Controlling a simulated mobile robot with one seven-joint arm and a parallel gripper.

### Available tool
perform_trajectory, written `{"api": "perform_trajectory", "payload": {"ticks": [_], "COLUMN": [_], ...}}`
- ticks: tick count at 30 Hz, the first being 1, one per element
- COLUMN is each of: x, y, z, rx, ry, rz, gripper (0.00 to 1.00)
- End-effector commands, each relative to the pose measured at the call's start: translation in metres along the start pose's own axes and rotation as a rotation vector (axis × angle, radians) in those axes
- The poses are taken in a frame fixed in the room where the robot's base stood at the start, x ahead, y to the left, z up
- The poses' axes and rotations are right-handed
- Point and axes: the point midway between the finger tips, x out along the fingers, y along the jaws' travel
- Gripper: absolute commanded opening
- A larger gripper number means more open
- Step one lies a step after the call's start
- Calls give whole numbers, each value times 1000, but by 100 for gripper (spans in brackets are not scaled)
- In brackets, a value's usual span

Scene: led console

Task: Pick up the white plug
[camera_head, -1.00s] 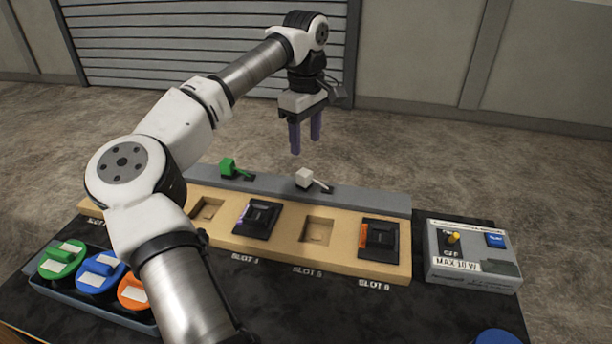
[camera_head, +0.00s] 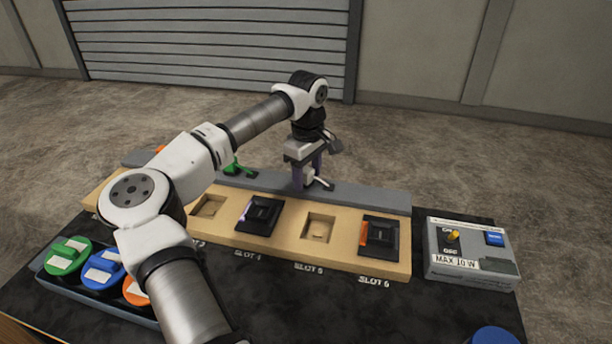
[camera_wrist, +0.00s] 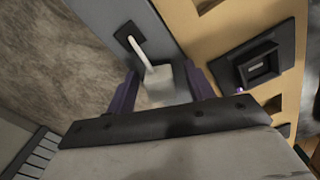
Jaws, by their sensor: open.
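The white plug (camera_wrist: 159,82) sits at the end of a short white stalk rising from a dark socket on the grey rail (camera_wrist: 176,22). In the head view the plug (camera_head: 309,178) is largely hidden by my gripper. My gripper (camera_head: 308,177) is lowered to the rail, with its purple fingers pointing down around the plug. In the wrist view my gripper (camera_wrist: 163,90) is open, with one finger on each side of the plug. A gap shows on the right side; I cannot tell if the left finger touches it.
A green plug (camera_head: 233,167) stands on the rail to the left. The wooden slot board (camera_head: 285,244) lies in front, with black modules in some slots. A grey control box (camera_head: 472,283) is at right, and a tray of coloured discs (camera_head: 60,285) at front left.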

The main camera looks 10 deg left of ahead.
Motion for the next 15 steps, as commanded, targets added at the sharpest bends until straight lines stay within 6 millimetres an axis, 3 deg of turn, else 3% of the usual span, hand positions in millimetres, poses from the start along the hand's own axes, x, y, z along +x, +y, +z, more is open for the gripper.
{"api": "perform_trajectory", "payload": {"ticks": [3, 13, 15], "x": [0, 0, -1], "y": [0, 0, 0], "z": [0, 0, 0], "rx": [0, 0, 0], "ry": [0, 0, 0], "rz": [0, 0, 0], "gripper": [50, 7, 4]}}
